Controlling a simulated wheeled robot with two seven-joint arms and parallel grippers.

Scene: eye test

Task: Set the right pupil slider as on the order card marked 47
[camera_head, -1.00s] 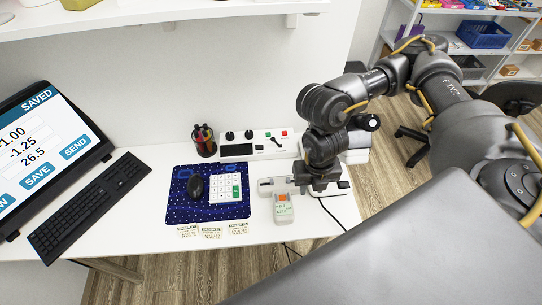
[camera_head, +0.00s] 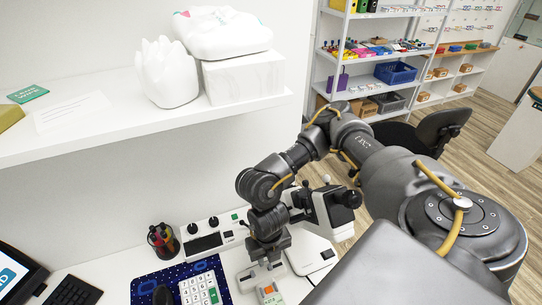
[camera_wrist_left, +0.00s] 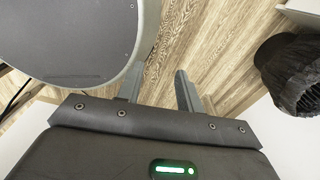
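In the head view, a pale bar-shaped device (camera_head: 246,280), which looks like the slider unit, lies at the desk's front beside the keypad. My right gripper (camera_head: 268,262) points down at its right part. Its fingertips are too small and dark to tell if they are open or holding anything. The slider knob is not clear. A small pale meter with an orange button (camera_head: 269,292) lies just in front, cut by the lower edge. No order card shows now. My left gripper (camera_wrist_left: 160,88) is open and empty in the left wrist view, over wood floor.
A white keypad (camera_head: 199,289) on a blue mat (camera_head: 145,285) and a pen cup (camera_head: 162,241) stand left. A knobbed control panel (camera_head: 213,238) is behind, and a white-and-black instrument (camera_head: 325,212) is right of my right gripper. A shelf (camera_head: 110,128) overhangs the desk.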

